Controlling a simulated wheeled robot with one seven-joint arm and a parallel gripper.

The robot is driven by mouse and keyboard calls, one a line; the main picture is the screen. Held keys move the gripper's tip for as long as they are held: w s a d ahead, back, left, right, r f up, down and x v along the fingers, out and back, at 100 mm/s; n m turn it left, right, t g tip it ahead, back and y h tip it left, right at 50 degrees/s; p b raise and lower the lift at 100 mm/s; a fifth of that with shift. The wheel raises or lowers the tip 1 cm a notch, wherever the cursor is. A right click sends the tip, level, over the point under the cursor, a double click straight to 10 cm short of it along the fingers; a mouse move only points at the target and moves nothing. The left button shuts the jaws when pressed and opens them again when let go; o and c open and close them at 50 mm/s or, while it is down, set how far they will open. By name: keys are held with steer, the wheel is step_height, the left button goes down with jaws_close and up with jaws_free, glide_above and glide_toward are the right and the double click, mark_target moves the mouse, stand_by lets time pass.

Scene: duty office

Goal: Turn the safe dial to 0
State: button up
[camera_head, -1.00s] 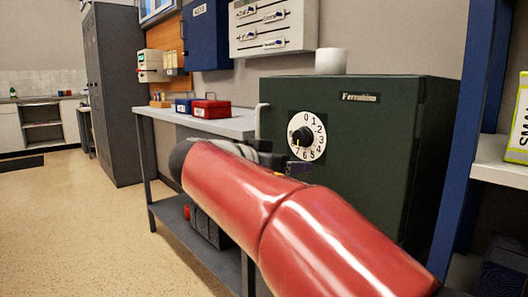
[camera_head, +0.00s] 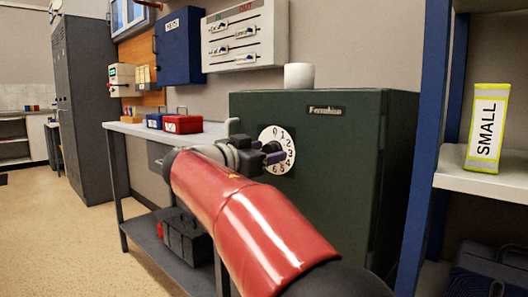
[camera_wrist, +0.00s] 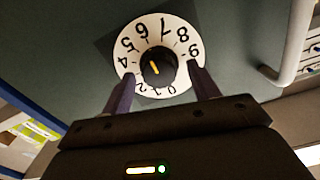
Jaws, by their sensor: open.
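The safe dial (camera_head: 286,137) is a white numbered disc with a black knob on the front of the dark green safe (camera_head: 330,190). In the wrist view the dial (camera_wrist: 163,27) appears upside down, with its knob (camera_wrist: 168,67) showing a short slanted yellow mark, seemingly toward the 6–7 side; the exact number is unclear. My gripper (camera_wrist: 162,70) is open, with one finger on each side of the knob; I cannot tell whether they touch it. In the head view my gripper (camera_head: 272,153) reaches the dial and hides part of it.
The safe's pale handle (camera_wrist: 297,45) is near the dial. A white cup (camera_head: 298,76) stands on top of the safe. A bench (camera_head: 135,128) with a red box (camera_head: 183,124) and a blue box (camera_head: 155,121) is to the left. A blue shelf post (camera_head: 424,150) rises at the right.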

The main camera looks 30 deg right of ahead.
steer(key=shift+c, duration=0.4)
steer(key=c, duration=0.9)
